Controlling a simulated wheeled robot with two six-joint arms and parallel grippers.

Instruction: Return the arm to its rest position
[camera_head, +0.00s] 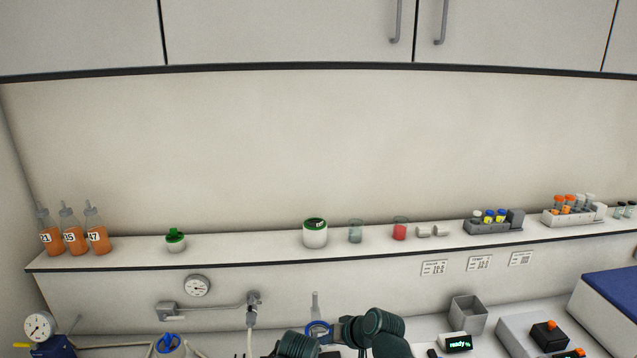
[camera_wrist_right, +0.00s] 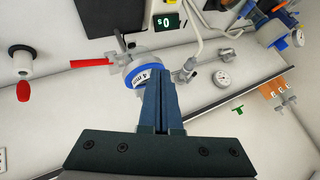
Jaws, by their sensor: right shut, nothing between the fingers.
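My right gripper (camera_wrist_right: 160,65) shows in the right wrist view with its two dark fingers shut together and nothing between them. Its tips overlap a round blue-rimmed device (camera_wrist_right: 148,75) with a white label; I cannot tell whether they touch it. In the head view my dark green right arm shows at the bottom edge, beside a blue-ringed device (camera_head: 318,330) on the bench. My left gripper cannot be made out.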

